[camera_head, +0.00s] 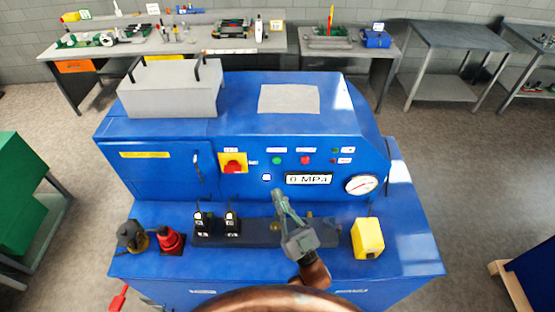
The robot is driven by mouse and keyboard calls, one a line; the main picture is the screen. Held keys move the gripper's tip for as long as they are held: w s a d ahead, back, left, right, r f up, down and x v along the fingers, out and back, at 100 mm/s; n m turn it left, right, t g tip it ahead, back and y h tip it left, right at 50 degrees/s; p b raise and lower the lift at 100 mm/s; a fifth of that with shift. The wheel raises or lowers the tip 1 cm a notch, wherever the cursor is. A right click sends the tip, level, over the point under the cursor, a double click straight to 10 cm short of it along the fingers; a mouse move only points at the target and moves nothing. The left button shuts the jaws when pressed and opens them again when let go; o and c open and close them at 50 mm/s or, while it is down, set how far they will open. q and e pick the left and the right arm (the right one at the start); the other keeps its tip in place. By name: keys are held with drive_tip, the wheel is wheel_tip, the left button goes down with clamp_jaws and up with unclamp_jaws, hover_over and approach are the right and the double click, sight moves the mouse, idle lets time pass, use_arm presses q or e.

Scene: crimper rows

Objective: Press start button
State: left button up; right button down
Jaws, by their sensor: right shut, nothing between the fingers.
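The blue machine (255,130) fills the middle of the view. A green button (276,160) sits on its front panel, left of a red button (305,160); their labels are too small to read. My right gripper (277,192) is shut and empty. In the picture, its fingertips are below the green button and apart from it. A small lit white round button or light (267,177) is just above and left of the fingertips. The left gripper is not in view.
A red rotary switch on a yellow plate (233,163), a "0 MPa" display (308,179) and a round gauge (361,185) share the panel. On the ledge stand black fittings (203,222), a red cone-shaped part (170,240) and a yellow block (367,238).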

sight(277, 160)
use_arm(q)
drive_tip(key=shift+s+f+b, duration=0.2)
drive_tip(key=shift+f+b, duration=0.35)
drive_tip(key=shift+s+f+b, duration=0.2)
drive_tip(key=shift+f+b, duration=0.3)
drive_tip(key=shift+b, duration=0.05)
use_arm(e)
drive_tip(key=w, duration=0.8)
drive_tip(key=shift+w, duration=0.4)
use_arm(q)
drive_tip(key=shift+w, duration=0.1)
use_arm(e)
drive_tip(key=shift+w, duration=0.1)
drive_tip(key=shift+w, duration=0.35)
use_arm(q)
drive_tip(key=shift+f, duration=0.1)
use_arm(e)
drive_tip(key=shift+w, duration=0.5)
idle(0.8)
drive_tip(key=shift+s, duration=0.15)
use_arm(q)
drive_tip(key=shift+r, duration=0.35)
use_arm(e)
drive_tip(key=shift+s, duration=0.8)
